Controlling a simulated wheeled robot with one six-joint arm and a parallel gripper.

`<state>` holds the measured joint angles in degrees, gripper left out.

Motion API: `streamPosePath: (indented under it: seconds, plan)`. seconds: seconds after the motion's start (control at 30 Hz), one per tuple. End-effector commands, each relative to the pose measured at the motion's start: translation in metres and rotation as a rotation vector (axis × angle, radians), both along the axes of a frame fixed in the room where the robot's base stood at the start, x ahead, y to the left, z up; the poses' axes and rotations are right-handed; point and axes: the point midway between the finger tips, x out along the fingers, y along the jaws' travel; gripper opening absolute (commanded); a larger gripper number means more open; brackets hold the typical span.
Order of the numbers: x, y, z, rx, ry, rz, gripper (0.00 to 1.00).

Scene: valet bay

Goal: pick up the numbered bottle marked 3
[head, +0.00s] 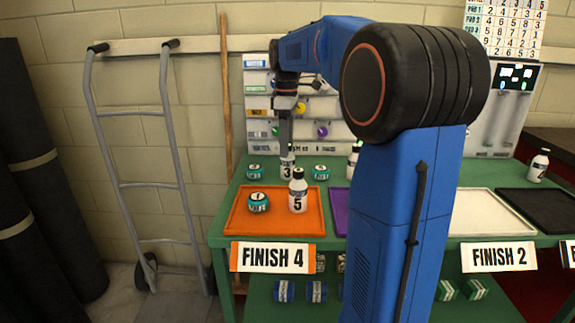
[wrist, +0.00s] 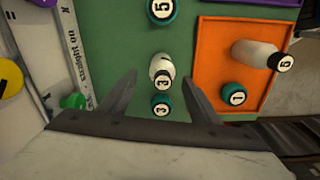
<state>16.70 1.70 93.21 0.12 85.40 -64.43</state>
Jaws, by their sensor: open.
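The white bottle marked 3 (head: 287,170) stands upright at the back of the green bench, behind the orange tray (head: 232,222). In the head view my gripper (head: 286,150) points down over it and hides its top. In the wrist view the bottle (wrist: 160,66) shows between the tips of my open gripper (wrist: 158,77), with a gap on each side. Whether the tips reach down beside it I cannot tell. A teal tin marked 3 (wrist: 161,107) is close to the bottle, nearer the palm in the wrist view.
A white bottle marked 5 (head: 298,192) and a teal tin (head: 258,202) stand on the orange tray. More teal tins stand behind it, left (head: 255,172) and right (head: 320,172) of the bottle. Another bottle (head: 353,160) is partly hidden by my arm. A panel with coloured knobs stands behind.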

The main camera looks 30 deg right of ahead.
Motion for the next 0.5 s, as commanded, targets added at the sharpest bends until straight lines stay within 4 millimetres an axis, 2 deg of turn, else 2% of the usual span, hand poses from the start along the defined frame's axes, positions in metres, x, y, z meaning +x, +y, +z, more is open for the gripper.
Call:
streamPosePath:
  seconds: [0.13, 0.4, 0.5]
  plan:
    - [-0.001, 0.0, -0.008, 0.0, 0.0, 0.0, 0.57]
    - [-0.006, -0.001, -0.043, 0.001, 0.001, 0.0, 0.57]
    - [-0.005, -0.001, -0.051, 0.0, 0.0, 0.0, 0.57]
